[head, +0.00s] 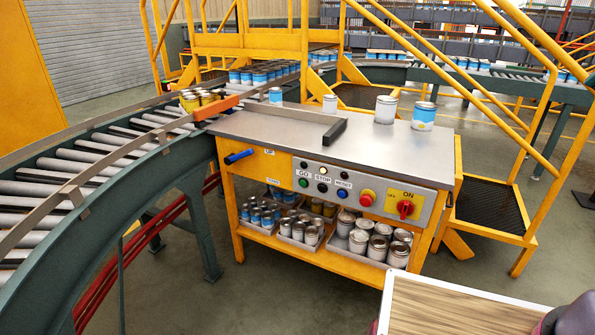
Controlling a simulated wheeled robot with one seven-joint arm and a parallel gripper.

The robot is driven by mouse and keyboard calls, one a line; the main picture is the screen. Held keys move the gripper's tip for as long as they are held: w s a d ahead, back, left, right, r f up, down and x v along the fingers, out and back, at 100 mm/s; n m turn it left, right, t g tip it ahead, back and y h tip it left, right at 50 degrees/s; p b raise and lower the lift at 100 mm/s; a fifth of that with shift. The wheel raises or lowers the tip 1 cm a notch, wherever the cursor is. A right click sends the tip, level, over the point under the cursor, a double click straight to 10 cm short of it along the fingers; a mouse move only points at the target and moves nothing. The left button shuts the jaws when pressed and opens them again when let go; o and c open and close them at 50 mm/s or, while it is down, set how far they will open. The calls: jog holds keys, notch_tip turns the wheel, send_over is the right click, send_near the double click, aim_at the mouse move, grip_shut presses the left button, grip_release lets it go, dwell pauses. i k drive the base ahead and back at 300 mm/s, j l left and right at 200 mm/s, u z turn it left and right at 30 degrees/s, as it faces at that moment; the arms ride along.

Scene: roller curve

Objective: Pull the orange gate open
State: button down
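The orange gate (215,108) is a short bar at the back left corner of the steel-topped workbench (290,133), where the roller conveyor (100,160) passes. A grey metal bar (285,112) runs along the bench top from near the gate and ends in a black block (335,131). Several yellow cans (197,98) stand right behind the gate on the conveyor, with several blue cans (265,72) farther back. I cannot tell how the gate is hinged. My gripper is not in view.
The bench front has a blue handle (239,157), push buttons and a red switch (405,208). Loose cans (386,109) stand on the bench's back right. Yellow stairs (495,195) rise at right. A wooden-topped surface (450,305) lies at bottom right. Floor (290,300) is clear before the bench.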

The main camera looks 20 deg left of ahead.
aim_at(209, 110)
jog(key=u, duration=0.4)
jog(key=j+u, duration=0.15)
jog(key=u, duration=0.6)
jog(key=l+u, duration=0.2)
jog(key=i+j, duration=0.1)
jog(key=j, duration=0.15)
jog(key=i+u, duration=0.15)
jog(key=i, duration=1)
jog(key=i+u, duration=0.2)
jog(key=i, duration=0.9)
